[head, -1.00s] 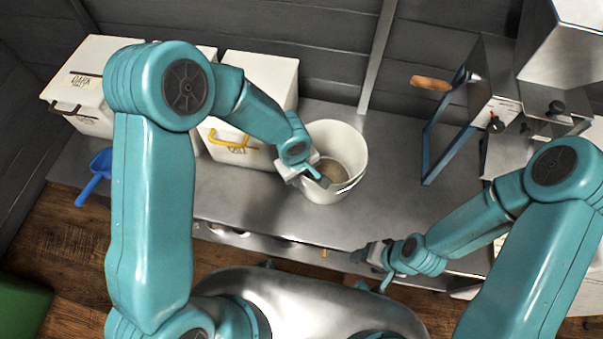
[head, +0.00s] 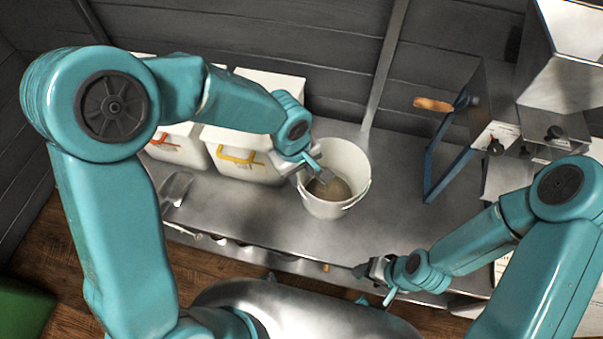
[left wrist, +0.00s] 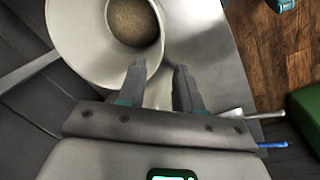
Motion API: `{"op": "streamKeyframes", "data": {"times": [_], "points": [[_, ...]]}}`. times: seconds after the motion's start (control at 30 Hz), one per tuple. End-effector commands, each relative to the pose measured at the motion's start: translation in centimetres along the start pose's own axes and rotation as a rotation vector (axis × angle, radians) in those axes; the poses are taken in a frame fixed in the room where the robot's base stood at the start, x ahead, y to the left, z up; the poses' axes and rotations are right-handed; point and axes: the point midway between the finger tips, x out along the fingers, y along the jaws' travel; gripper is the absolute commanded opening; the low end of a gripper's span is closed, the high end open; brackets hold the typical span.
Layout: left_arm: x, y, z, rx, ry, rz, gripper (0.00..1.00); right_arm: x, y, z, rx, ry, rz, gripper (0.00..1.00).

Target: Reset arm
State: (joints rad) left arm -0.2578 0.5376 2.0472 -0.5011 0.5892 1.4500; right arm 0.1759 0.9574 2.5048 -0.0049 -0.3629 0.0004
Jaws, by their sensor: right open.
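My left gripper (head: 322,178) is at the left rim of a white bucket (head: 352,160) with grainy tan contents. In the left wrist view the fingers (left wrist: 160,72) are apart with nothing clamped between them. One finger overlaps the bucket (left wrist: 85,45) and the other lies outside its rim; whether either touches the wall I cannot tell. My right gripper (head: 372,270) is low by the front edge of the metal bench (head: 410,210), with nothing visible in it.
White bins (head: 245,160) with coloured handles stand left of the bucket. A metal scoop (head: 174,190) lies on the bench. A blue frame with a wooden handle (head: 432,104) and metal equipment (head: 570,65) stand at right. Bare bench lies right of the bucket.

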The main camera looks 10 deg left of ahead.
Motion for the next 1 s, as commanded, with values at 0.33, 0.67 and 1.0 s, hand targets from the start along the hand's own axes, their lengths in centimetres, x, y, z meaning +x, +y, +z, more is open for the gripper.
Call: {"op": "streamKeyframes", "data": {"times": [0.33, 0.67, 1.0], "points": [[0.0, 0.0, 0.0, 0.0, 0.0, 0.0, 0.35, 0.0, 0.0, 0.0, 0.0, 0.0, 0.0, 0.6], [3.0, -3.9, -1.0, -0.085, -0.062, -0.095, 0.35, -0.7, -0.2, 0.0, 0.0, 0.0, 0.0, 0.6], [13.0, -15.3, 10.2, -0.015, -0.435, -0.049, 0.35, -2.2, -0.8, 0.0, 0.0, 0.0, 0.0, 0.6]]}}
